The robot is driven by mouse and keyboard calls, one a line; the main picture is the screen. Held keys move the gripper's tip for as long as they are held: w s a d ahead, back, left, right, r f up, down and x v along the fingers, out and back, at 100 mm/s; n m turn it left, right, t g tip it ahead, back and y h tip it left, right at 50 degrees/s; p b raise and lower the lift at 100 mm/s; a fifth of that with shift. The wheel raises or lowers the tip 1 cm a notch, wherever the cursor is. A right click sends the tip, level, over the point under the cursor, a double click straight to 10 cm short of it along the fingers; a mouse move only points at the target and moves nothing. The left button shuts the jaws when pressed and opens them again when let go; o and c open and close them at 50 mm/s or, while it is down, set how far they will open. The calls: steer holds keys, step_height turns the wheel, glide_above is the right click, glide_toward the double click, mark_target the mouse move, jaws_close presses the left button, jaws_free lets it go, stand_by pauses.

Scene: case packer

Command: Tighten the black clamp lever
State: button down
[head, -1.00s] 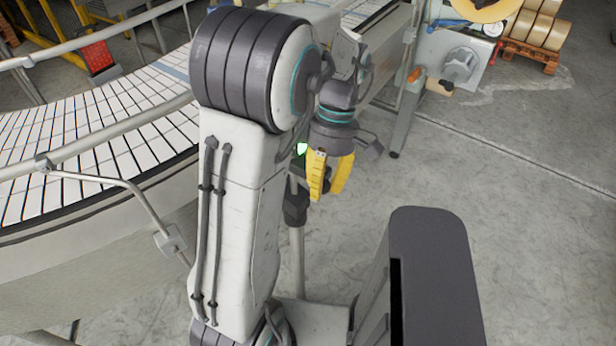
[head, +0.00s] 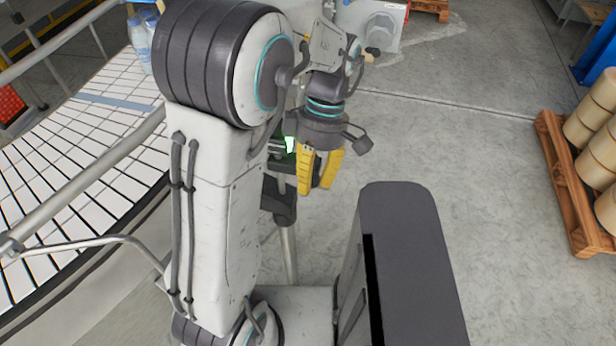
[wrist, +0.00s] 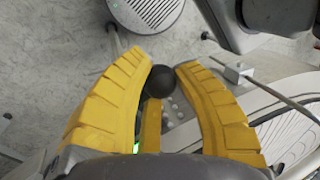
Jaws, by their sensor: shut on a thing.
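The black clamp lever shows in the wrist view as a round black knob (wrist: 163,82) between the tips of my yellow fingers. My gripper (wrist: 162,70) is shut on this knob; a further yellow piece shows below it. In the head view my gripper (head: 316,190) points down beside a black clamp body (head: 279,203) on a grey upright post (head: 288,255). The lever itself cannot be made out in the head view. A green light (head: 290,144) shows just left of my fingers.
A curved white-slat conveyor (head: 75,165) with a metal guide rail (head: 90,180) lies to the left. Bottles (head: 140,45) stand at its far end. A wooden pallet (head: 565,185) with tan rolls (head: 595,140) is at the right. The floor between is clear.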

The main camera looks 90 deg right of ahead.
steer(key=shift+s+d, duration=0.1)
steer(key=shift+d, duration=0.05)
steer(key=c, duration=1.1)
jaws_free()
steer(key=shift+s, duration=0.1)
steer(key=shift+o, duration=1.4)
steer(key=v, duration=1.2)
steer(key=shift+c, duration=0.3)
